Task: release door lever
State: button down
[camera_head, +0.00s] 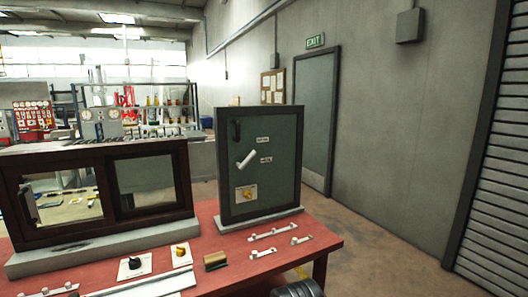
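A white door lever (247,159) sits on the front of a small green door panel (281,181) in a dark frame, standing on the right part of the red table. The lever is tilted, its upper end to the right and its lower end to the left. Two small labels are to its right, too small to read. My gripper is not in view; nothing visible touches the lever.
A dark wooden cabinet with sliding glass panes (110,187) stands left of the door panel. The red table (215,277) holds a black knob (134,264), a yellow knob (181,252), a brass piece (215,261) and white bars. A dark rounded part shows at the bottom edge. Open floor lies right.

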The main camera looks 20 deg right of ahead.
aim_at(241, 166)
jog(key=k, duration=0.1)
jog(key=z, duration=0.75)
jog(key=i, duration=1.5)
jog(key=u, duration=0.6)
jog(key=i, duration=0.25)
jog(key=u, duration=0.35)
